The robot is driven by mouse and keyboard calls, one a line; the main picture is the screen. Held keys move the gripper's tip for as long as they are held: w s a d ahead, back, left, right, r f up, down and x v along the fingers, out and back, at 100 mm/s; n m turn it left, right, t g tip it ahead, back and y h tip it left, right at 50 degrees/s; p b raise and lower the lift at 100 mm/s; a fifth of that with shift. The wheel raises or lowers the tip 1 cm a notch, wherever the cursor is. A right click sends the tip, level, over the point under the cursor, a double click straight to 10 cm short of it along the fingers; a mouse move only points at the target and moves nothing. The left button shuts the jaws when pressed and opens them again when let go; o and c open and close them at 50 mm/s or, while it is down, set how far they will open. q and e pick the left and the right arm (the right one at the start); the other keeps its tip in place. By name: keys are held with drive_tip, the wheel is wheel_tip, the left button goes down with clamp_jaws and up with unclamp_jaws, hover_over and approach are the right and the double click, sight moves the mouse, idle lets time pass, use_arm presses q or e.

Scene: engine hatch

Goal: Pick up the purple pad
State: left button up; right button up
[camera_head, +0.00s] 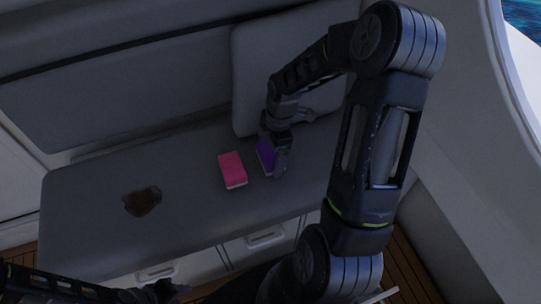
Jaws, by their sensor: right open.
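The purple pad (265,157) lies on the grey bench seat, to the right of a pink pad. My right gripper (279,168) reaches down at the purple pad and hides its right part. The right gripper is open; I cannot tell whether its fingers touch the pad. My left gripper (166,289) is low at the bottom edge of the view, in front of the bench and far from the pads. It is dark and small, and its fingers are hard to make out.
The pink pad (232,169) lies close beside the purple one. A brown stain (142,201) marks the left part of the grey bench (85,220). A grey cushion (262,75) leans behind the pads. Drawers with handles (264,238) are in the bench front.

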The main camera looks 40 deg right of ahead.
sight(271, 152)
drive_tip(key=shift+c, duration=0.4)
drive_tip(key=c, duration=1.2)
drive_tip(key=shift+o, duration=0.2)
wheel_tip(271, 152, up, 10)
drive_tip(key=shift+r, duration=0.1)
